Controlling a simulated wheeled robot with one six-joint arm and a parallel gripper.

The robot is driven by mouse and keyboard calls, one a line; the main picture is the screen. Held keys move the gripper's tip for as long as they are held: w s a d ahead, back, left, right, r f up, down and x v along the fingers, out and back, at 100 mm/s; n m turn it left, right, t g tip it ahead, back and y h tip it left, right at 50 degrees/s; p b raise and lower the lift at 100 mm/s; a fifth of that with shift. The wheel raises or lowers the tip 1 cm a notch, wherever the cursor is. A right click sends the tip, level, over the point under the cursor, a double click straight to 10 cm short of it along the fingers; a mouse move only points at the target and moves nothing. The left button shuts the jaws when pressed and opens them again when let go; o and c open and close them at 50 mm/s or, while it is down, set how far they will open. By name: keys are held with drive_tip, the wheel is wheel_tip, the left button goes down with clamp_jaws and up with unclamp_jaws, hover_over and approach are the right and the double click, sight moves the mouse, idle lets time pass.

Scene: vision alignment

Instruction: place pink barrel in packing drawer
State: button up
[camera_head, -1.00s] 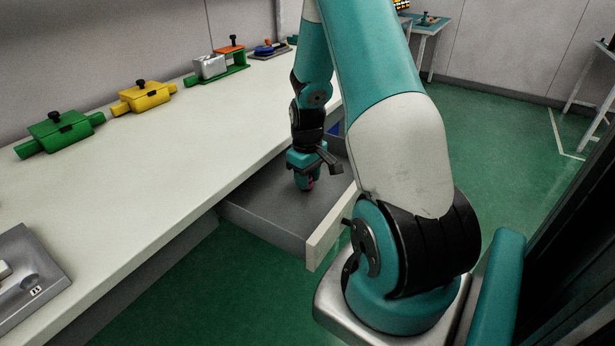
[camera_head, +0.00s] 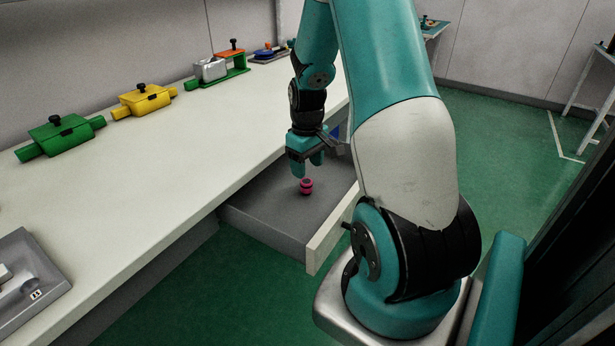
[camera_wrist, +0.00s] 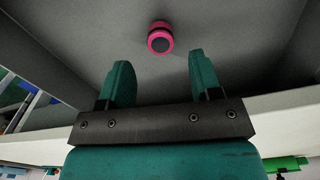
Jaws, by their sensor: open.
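The pink barrel (camera_head: 306,186) stands on the grey floor of the open packing drawer (camera_head: 262,212). In the wrist view the barrel (camera_wrist: 160,38) shows from above, pink with a dark centre, beyond the fingertips. My gripper (camera_head: 305,168) is above the barrel, apart from it. In the wrist view my gripper (camera_wrist: 160,72) has its two teal fingers spread with nothing between them. The drawer's pale front panel (camera_head: 330,232) faces the lower right.
The drawer is pulled out from under a long white worktop (camera_head: 130,190). On the worktop are a green box (camera_head: 62,136), a yellow box (camera_head: 145,100) and a grey tray (camera_head: 32,285). A blue thing (camera_head: 334,132) shows behind my gripper.

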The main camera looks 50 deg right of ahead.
sight(307, 181)
wheel_tip(307, 181, up, 7)
drive_tip(key=a+r+n+t+y, duration=0.15)
drive_tip(key=a+r, duration=0.25)
drive_tip(key=a, duration=0.8)
drive_tip(key=a+r+n+y, duration=0.1)
drive_tip(key=a+r+n, duration=0.2)
drive_tip(key=a, duration=0.9)
drive_tip(key=s+a+r+n+g+y, duration=0.1)
drive_tip(key=s+a+r+n, duration=0.2)
drive_tip(key=s+a, duration=1)
drive_tip(key=shift+s+a+r+y, duration=0.2)
drive_tip(key=shift+s+r+y, duration=0.15)
drive_tip(key=shift+s+r, duration=0.05)
drive_tip(key=shift+n+g, duration=0.25)
